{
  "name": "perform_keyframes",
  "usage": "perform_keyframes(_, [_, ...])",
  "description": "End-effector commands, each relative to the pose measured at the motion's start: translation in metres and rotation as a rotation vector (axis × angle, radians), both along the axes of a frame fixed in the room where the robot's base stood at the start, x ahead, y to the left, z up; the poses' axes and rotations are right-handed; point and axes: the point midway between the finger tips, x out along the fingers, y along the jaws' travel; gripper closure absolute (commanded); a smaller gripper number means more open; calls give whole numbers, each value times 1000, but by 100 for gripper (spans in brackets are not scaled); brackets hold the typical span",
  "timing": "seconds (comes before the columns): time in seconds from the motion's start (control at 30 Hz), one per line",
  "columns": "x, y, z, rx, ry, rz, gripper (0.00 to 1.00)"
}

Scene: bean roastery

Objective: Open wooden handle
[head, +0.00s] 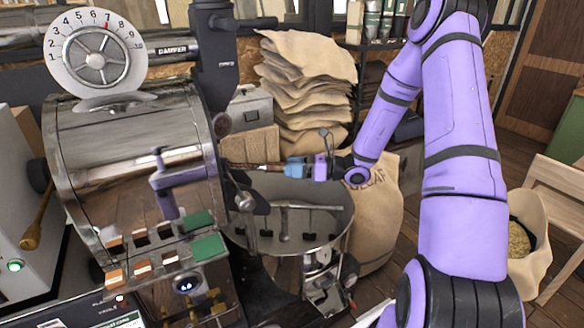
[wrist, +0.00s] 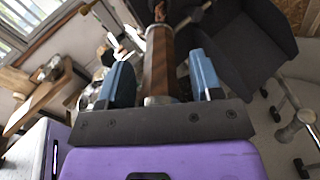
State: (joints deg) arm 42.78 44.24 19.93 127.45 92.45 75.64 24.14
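The wooden handle (head: 245,166) is a thin brown grip that sticks out from the front of the roaster drum, above the round cooling tray. In the wrist view, the wooden handle (wrist: 160,62) is a dark brown cylinder with a metal collar, running away from me between my two blue fingers. My gripper (head: 288,167) comes in from the right, level with the handle and over the tray. In the wrist view, my gripper (wrist: 162,80) is open, with one finger on each side of the handle and a visible gap on both sides.
The cooling tray (head: 318,218) lies just below my gripper. Stacked sacks (head: 305,85) are behind, and a full burlap sack (head: 378,215) stands right of the tray.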

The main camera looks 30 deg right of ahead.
Motion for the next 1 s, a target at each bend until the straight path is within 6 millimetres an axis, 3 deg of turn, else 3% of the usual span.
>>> perform_keyframes(0.33, [-4,-7,0,0,0,-1,41])
perform_keyframes(0.8, [-47,-74,-1,-1,0,-3,41])
perform_keyframes(1.0, [-57,-88,0,0,0,-1,41])
